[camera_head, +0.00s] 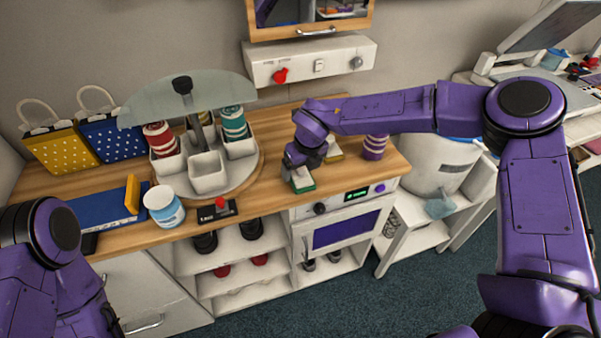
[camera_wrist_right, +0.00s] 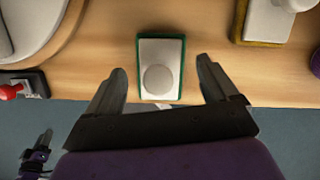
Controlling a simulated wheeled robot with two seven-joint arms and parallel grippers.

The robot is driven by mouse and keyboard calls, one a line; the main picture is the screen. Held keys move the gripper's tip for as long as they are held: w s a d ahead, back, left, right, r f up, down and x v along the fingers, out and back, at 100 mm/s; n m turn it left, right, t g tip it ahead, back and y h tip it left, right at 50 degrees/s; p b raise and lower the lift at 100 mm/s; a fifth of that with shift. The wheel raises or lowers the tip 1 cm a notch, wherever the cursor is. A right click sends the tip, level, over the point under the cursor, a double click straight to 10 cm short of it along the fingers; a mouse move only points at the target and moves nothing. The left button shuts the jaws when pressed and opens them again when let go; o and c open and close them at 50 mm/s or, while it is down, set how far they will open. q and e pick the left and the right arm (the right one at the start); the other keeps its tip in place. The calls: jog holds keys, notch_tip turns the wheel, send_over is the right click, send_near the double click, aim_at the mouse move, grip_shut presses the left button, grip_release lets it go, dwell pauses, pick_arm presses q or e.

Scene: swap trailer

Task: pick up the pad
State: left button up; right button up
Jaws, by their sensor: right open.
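A pad with a green base, a white top and a round white knob (camera_wrist_right: 160,62) lies on the wooden counter near its front edge. In the head view the green pad (camera_head: 302,186) shows just below my right gripper (camera_head: 296,168), partly covered by it. In the right wrist view my right gripper (camera_wrist_right: 160,90) is open, with one finger on each side of the pad's near end and gaps between. A second pad with a yellow base (camera_wrist_right: 264,22) lies to the right. A small dark part at the lower left, perhaps my left gripper (camera_wrist_right: 38,155), is too small to read.
A carousel with white bins (camera_head: 208,172) and a red-knobbed switch box (camera_head: 217,210) stand left of the green pad. A purple striped cup (camera_head: 375,147) stands to its right. A white-and-blue cup (camera_head: 164,206) is farther left. The counter's front edge is close.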

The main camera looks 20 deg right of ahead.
jog(key=shift+w+a+f, duration=0.1)
jog(key=shift+f, duration=0.3)
jog(key=shift+r, duration=0.1)
jog(key=c, duration=1.1)
jog(key=shift+c, duration=0.2)
jog(key=shift+r, duration=0.25)
jog(key=shift+c, duration=0.5)
notch_tip(320, 180, up, 18)
jog(key=shift+f+b, duration=0.2)
jog(key=shift+b, duration=1)
